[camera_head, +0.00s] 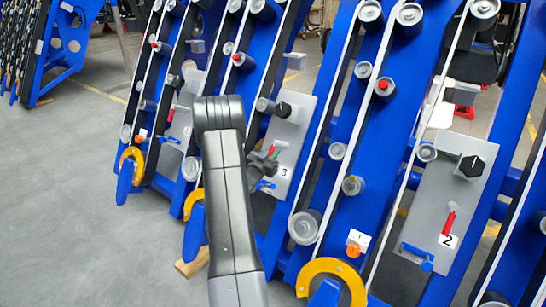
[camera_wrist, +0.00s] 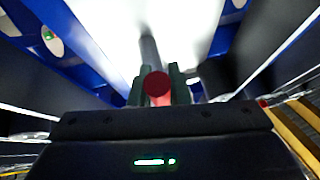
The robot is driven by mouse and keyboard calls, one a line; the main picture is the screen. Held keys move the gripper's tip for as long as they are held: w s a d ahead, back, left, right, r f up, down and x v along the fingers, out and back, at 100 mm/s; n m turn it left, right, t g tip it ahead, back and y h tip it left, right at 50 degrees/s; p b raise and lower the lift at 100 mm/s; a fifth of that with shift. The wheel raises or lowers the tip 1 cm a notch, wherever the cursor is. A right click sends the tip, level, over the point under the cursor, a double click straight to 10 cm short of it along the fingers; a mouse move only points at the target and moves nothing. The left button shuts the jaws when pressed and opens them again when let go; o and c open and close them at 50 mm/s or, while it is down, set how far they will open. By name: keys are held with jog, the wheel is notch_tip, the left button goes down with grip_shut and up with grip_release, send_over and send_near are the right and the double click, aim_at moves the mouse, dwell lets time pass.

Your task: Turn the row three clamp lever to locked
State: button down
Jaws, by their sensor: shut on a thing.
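The row three clamp lever (camera_head: 272,150) is a small red lever on a grey plate (camera_head: 299,122) marked 3, in the middle of the head view. My gripper (camera_head: 265,163) is at this lever, in front of the plate. In the wrist view my gripper (camera_wrist: 160,92) is shut on the lever, whose round red end (camera_wrist: 157,84) shows between the two fingers. The lever's pivot is partly hidden by the gripper, and I cannot tell its exact angle.
A black knob (camera_head: 283,109) sits above the lever and a blue handle (camera_head: 266,185) below it. To the right is a plate (camera_head: 432,190) marked 2 with its own red lever (camera_head: 450,218). Blue frames with rollers stand close around. Open grey floor (camera_head: 70,200) lies at the left.

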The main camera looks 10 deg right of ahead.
jog(key=shift+r, duration=0.1)
jog(key=c, duration=1.4)
grip_release()
jog(key=shift+o, duration=0.2)
jog(key=p+v, duration=0.3)
jog(key=v, duration=1)
jog(key=shift+s+a, duration=0.25)
jog(key=shift+s, duration=0.05)
